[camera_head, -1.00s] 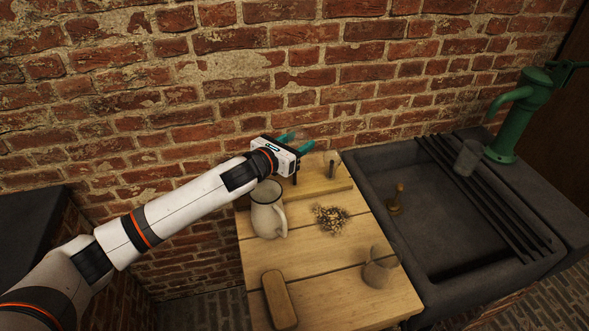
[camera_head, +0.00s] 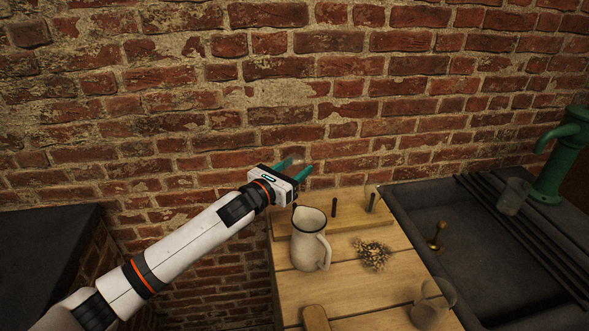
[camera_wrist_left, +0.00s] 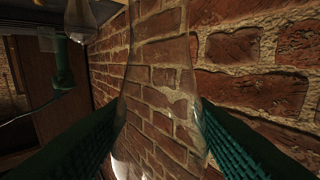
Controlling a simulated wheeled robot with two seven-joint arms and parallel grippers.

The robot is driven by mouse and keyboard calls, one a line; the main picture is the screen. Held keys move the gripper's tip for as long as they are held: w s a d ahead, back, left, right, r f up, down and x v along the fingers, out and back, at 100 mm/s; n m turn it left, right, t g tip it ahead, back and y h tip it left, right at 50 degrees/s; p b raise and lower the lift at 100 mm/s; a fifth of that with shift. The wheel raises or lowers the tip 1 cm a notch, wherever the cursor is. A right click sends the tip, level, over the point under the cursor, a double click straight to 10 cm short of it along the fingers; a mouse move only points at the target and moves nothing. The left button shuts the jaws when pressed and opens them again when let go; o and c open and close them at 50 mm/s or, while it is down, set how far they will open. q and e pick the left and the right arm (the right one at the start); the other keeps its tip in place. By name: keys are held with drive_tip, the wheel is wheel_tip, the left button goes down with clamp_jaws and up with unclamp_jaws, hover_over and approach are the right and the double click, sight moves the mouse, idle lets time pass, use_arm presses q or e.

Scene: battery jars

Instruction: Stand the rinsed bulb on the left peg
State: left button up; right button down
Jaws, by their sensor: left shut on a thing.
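My left gripper (camera_head: 297,168) is shut on a clear glass bulb (camera_wrist_left: 160,85), which shows between the teal fingers in the left wrist view. In the head view the bulb is too faint to outline. The gripper is raised above the back left of the table, near the brick wall. The wooden peg board (camera_head: 345,222) lies below it, along the table's back. The middle peg (camera_head: 335,208) is bare. The right peg (camera_head: 372,204) has a faint clear glass shape over it. The left peg is mostly hidden behind my gripper and the jug. My right gripper is out of view.
A cream jug (camera_head: 310,250) stands in front of the board's left part. A dried heap (camera_head: 372,254) lies beside it, with a see-through vessel (camera_head: 434,305) at front right. Right are the dark sink (camera_head: 470,270), a glass tumbler (camera_head: 513,196) and a green pump (camera_head: 560,160).

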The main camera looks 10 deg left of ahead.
sight(294, 204)
use_arm(q)
drive_tip(key=shift+f+b, duration=1.05)
drive_tip(key=shift+f, duration=0.45)
drive_tip(key=shift+f+b, duration=0.75)
drive_tip(key=shift+f, duration=0.3)
drive_tip(key=shift+f+b, duration=0.85)
drive_tip(key=shift+f, duration=0.35)
drive_tip(key=shift+f+b, duration=1.05)
drive_tip(key=shift+f, duration=0.45)
drive_tip(key=o, duration=1.2)
drive_tip(key=shift+c, duration=0.2)
